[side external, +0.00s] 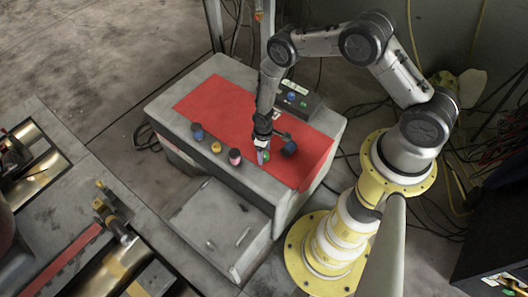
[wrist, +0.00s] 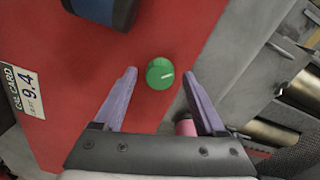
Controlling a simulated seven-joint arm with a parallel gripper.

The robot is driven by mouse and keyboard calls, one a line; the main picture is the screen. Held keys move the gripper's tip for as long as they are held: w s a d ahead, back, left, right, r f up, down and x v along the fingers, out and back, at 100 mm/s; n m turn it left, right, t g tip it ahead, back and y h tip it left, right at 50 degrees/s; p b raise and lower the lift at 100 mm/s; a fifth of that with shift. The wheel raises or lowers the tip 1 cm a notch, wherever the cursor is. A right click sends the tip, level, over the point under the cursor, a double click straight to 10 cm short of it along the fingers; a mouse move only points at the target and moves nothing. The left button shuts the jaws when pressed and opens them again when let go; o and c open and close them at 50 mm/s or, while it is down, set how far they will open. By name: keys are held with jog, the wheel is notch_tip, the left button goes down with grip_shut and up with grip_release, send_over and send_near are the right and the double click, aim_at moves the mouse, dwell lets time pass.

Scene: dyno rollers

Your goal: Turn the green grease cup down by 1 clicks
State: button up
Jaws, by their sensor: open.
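The green grease cup (wrist: 160,73) is round, with a white line on its top pointing right and slightly up in the wrist view. It sits on the red surface (wrist: 190,30). My gripper (wrist: 159,76) is open, its two purple fingers on either side of the cup with a gap on both sides; nothing is held. In the side view my gripper (side external: 262,151) points down at the green cup (side external: 267,156), which is mostly hidden behind the fingers.
A large blue cylinder (wrist: 102,8) stands at the upper left in the wrist view. A pink cup (wrist: 186,127) is partly hidden by the right finger. In the side view, blue (side external: 197,131) and yellow (side external: 216,147) cups line the near edge. A card reading 9.4 (wrist: 24,91) lies left.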

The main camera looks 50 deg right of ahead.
jog(key=shift+r, duration=0.1)
notch_tip(320, 180, up, 14)
jog(key=shift+a, duration=0.25)
dwell(0.5)
